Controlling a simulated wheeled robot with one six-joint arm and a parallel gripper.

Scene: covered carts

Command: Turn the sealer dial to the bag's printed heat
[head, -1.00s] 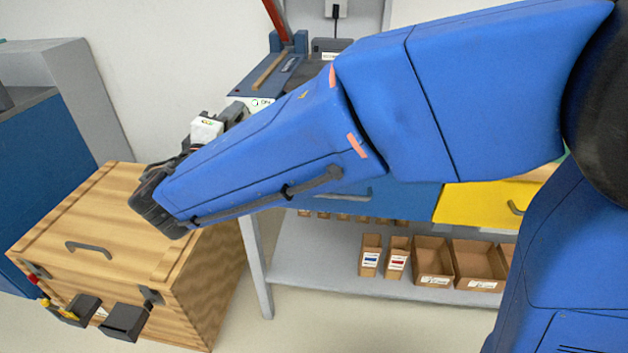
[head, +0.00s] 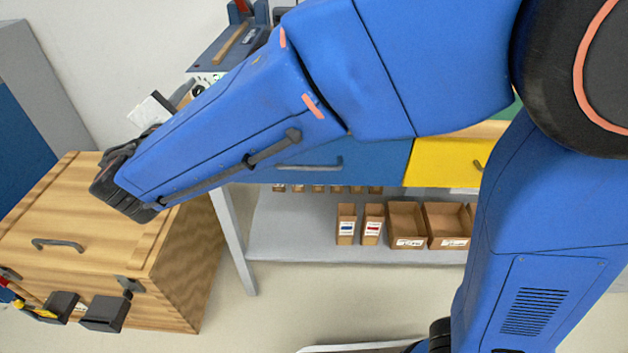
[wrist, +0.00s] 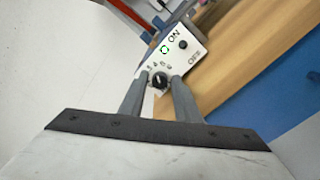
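The sealer (head: 226,47) is a blue-grey machine at the top of the head view, with a white front panel also in the wrist view (wrist: 195,57). Its black dial (wrist: 159,80) has a pale pointer mark and small marks around it, too small to read. My gripper (wrist: 160,84) has its two grey fingers on either side of the dial; whether they touch it I cannot tell. In the head view my gripper (head: 186,92) is beside the panel, partly behind my arm. I cannot make out a bag or its printed heat.
The panel also carries a green ring and a black ON/OFF switch (wrist: 183,45). A wooden chest (head: 110,215) with dark handle and latches stands at left. The bench has a blue drawer (head: 370,165) and a yellow drawer (head: 440,160). Cardboard bins (head: 407,225) sit on the shelf below.

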